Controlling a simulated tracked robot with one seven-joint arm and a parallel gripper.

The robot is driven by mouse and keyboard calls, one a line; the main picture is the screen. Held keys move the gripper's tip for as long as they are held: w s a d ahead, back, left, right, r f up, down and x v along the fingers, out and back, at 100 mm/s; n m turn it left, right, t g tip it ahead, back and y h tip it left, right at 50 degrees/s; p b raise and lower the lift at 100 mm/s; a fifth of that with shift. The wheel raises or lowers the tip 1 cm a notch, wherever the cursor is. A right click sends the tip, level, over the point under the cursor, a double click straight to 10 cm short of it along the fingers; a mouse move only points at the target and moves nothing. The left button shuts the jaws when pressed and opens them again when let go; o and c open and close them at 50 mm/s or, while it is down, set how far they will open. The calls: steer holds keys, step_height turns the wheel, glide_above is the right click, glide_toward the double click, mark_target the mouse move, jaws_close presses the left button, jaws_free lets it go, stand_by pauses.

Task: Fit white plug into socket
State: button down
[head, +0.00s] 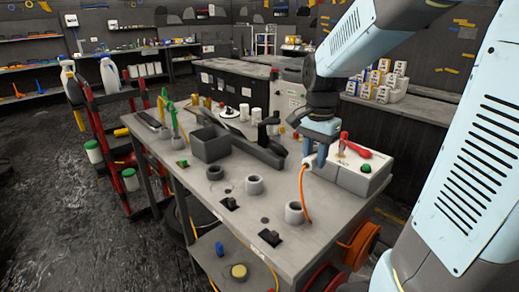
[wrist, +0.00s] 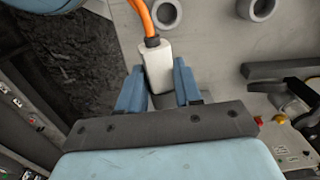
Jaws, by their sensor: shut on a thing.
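My gripper (head: 318,157) hangs above the right part of the workbench, beside a white box. In the wrist view its two blue fingers (wrist: 158,92) are shut on the white plug (wrist: 155,62). An orange cable (wrist: 143,18) runs from the plug's end. In the head view the plug (head: 307,163) is a small pale end at the fingers, with the orange cable (head: 303,195) hanging down. The white box (head: 348,174) carries a red lever and a green button. I cannot make out the socket for certain; the plug's front end is hidden between the fingers.
A red rack (head: 130,177) stands left. An orange cable reel (head: 361,243) sits at the bench's right side.

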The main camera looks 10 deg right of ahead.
steer(key=w+a+f+m+g+y, duration=0.1)
steer(key=a+f+m+g+y, duration=0.15)
steer(key=a+y, duration=0.2)
steer(key=w+a+f+m+g+y, duration=0.1)
steer(key=w+a+f+y, duration=0.1)
steer(key=a+f+y, duration=0.3)
steer(key=w+a+r+m+t+y, duration=0.1)
steer(key=w+m+t+y, duration=0.2)
steer(key=w+y, duration=0.1)
steer(key=w+a+r+m+t+y, duration=0.1)
steer(key=w+m+t+y, duration=0.2)
steer(key=w, duration=0.4)
steer(key=shift+w+a+r+t+y, duration=0.15)
steer(key=shift+a+r+t+y, duration=0.1)
steer(key=shift+a+t+y, duration=0.25)
steer(key=shift+d, duration=0.15)
steer(key=shift+f, duration=2.85)
steer(key=shift+f, duration=1.9)
steer(key=c, duration=0.7)
jaws_free()
